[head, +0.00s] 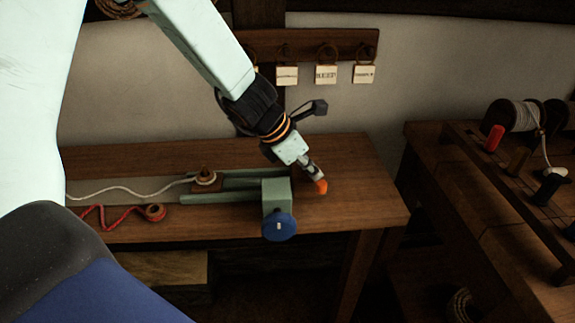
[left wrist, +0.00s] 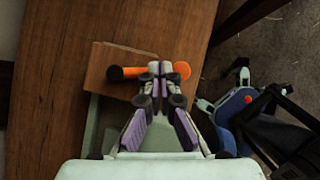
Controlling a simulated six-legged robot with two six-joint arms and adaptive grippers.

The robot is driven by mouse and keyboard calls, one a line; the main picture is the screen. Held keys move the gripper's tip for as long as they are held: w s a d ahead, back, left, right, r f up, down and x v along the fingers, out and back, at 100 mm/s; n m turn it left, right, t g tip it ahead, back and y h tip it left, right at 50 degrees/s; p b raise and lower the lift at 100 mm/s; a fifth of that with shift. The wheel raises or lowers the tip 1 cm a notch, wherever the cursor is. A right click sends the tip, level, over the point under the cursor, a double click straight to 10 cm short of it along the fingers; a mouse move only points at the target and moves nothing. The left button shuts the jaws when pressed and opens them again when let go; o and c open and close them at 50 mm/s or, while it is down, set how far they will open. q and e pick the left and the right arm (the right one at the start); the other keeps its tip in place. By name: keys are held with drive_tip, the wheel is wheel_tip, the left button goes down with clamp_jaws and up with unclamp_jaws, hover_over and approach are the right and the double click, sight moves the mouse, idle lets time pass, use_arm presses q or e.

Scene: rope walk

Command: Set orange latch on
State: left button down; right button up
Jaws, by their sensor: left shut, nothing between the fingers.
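The orange latch (head: 320,187) shows in the head view as a small orange end at the bench's right part, just beyond my left gripper (head: 313,172). In the left wrist view the latch (left wrist: 132,72) lies crosswise over a wooden block, with a dark left end and a round orange right end (left wrist: 182,69). My left gripper (left wrist: 160,68) is shut and empty, with its fingertips over the latch's middle, hiding that part. I cannot tell whether they touch it.
The bench (head: 365,200) carries a green vise-like frame (head: 276,193) with a blue handwheel (head: 279,227). A white rope (head: 125,192) and red cord (head: 100,215) lie to its left. Tags (head: 326,74) hang on the wall. Another table (head: 455,190) with spools stands at right.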

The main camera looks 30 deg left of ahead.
use_arm(q)
drive_tip(key=shift+w+d, duration=0.2)
drive_tip(key=shift+w, duration=0.05)
drive_tip(key=shift+s, duration=0.1)
idle(0.5)
drive_tip(key=shift+a, duration=0.1)
